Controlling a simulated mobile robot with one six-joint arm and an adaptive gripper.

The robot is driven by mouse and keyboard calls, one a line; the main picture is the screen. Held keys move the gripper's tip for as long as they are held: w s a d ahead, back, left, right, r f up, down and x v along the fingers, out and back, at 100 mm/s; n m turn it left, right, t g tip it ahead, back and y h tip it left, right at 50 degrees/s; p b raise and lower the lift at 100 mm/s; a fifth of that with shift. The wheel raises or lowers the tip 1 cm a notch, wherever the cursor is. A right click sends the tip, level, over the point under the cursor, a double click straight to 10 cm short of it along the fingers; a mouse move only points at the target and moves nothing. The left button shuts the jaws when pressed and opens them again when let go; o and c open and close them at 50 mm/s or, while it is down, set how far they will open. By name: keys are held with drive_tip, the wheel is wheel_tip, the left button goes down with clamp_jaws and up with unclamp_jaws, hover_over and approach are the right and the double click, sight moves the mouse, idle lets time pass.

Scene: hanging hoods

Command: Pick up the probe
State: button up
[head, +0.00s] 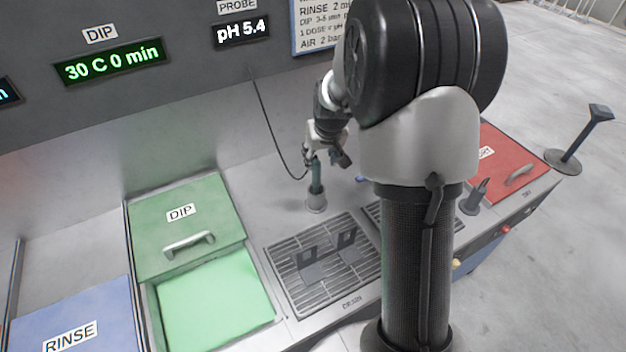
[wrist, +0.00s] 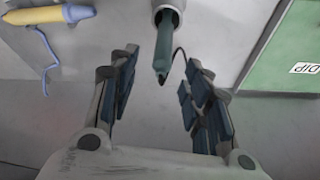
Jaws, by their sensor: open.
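The probe (head: 316,178) is a teal-green rod standing upright in a small grey round holder (head: 316,203) on the counter. A dark cable loops from the wall panel down toward its top. My gripper (head: 326,158) is open at the probe's upper part. In the wrist view the probe (wrist: 165,45) shows at the top centre, with its holder (wrist: 168,10) behind it. The open fingers (wrist: 160,85) lie on either side of the probe's line, with gaps on both sides. My arm covers part of the counter in the head view.
The green DIP lid (head: 185,235) is beside an open bath of green liquid (head: 215,305). A drain grate (head: 310,285) carries black clips. A yellow tool with a blue cord (wrist: 50,15) lies near the probe. A red lid (head: 500,160) is at right.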

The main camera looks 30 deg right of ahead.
sight(315, 172)
drive_tip(key=b+x, duration=0.1)
drive_tip(key=x, duration=0.5)
drive_tip(key=b+x, duration=0.1)
drive_tip(key=x, duration=0.4)
drive_tip(key=shift+w+a+f+b, duration=0.15)
drive_tip(key=shift+w+f+b, duration=0.15)
drive_tip(key=shift+w+b, duration=0.05)
drive_tip(key=shift+c, duration=0.5)
drive_tip(key=shift+r, duration=0.1)
clamp_jaws()
